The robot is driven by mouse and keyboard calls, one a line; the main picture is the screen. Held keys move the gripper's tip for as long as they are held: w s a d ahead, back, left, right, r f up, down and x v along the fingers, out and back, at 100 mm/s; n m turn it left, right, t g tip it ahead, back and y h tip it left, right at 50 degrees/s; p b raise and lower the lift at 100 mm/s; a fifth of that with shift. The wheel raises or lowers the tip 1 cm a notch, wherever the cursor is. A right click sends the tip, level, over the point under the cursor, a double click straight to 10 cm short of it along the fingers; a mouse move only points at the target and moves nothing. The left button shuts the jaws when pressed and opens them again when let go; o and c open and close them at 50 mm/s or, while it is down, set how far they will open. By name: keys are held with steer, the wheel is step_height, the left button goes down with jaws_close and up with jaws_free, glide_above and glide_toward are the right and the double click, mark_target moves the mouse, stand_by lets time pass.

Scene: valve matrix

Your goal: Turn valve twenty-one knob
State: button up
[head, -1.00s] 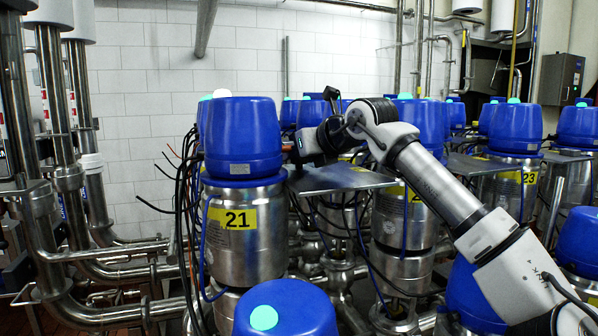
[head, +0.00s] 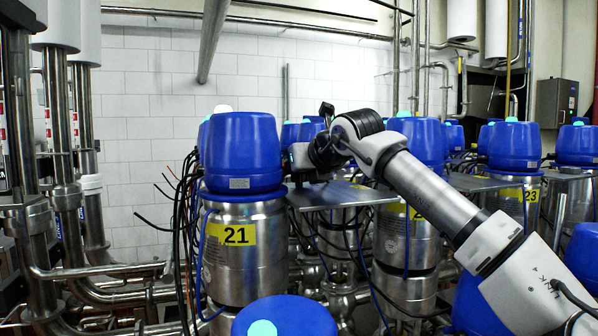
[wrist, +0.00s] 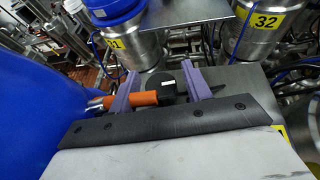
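Valve twenty-one is a steel body with a yellow "21" label (head: 232,235) and a blue cap (head: 241,155), left of centre in the head view. My gripper (head: 298,157) is at the right side of this cap, above a metal plate. In the wrist view, my gripper's purple fingers (wrist: 160,92) are spread apart. An orange and black part (wrist: 145,98) with a metal tip lies at and between them, its tip pointing toward a large blue surface (wrist: 35,100) on the left. I cannot tell whether the fingers touch it, or whether it is the knob.
The metal plate (head: 345,194) lies under my gripper, right of valve twenty-one. Another blue cap (head: 285,318) stands in front. Black cables (head: 186,220) hang left of the valve. More valves, including one labelled 32 (wrist: 266,21), crowd around.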

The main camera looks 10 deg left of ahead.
steer(key=shift+o, duration=0.2)
steer(key=shift+d, duration=0.1)
steer(key=shift+s+d, duration=0.2)
steer(key=b+v, duration=0.3)
steer(key=v, duration=1)
steer(key=shift+s+a+r, duration=0.1)
steer(key=shift+r, duration=0.05)
steer(key=w+a+r+g+h+p, duration=0.55)
steer(key=r+g+p, duration=0.2)
steer(key=p, duration=0.95)
steer(key=shift+t+h, duration=0.35)
steer(key=shift+t, duration=0.1)
steer(key=x, duration=1.2)
steer(key=shift+d+f, duration=0.2)
steer(key=shift+f, duration=0.1)
